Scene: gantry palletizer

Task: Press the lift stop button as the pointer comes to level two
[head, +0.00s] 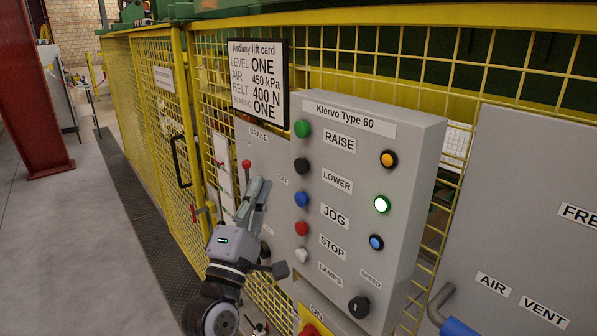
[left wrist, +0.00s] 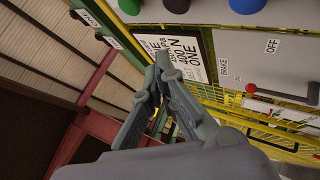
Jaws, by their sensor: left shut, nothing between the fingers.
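The grey Klervo Type 60 panel (head: 345,117) carries a column of buttons on its left side. The red button (head: 302,229) sits beside the STOP label (head: 332,248). Above it are blue, black and green buttons. My left gripper (head: 262,186) is shut and empty, left of the button column and apart from the red button. In the left wrist view its fingers (left wrist: 158,78) are together, with the green (left wrist: 130,5), black (left wrist: 177,5) and blue (left wrist: 247,4) buttons at the top edge. I see no pointer or level scale. My right gripper is out of view.
A lift card (head: 259,80) reading LEVEL ONE hangs on the yellow mesh fence (head: 375,38). A red-knobbed lever (head: 246,164) stands by the BRAKE label. The panel's right side has a lit green lamp (head: 382,203) and a black knob (head: 359,307). Floor at left is clear.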

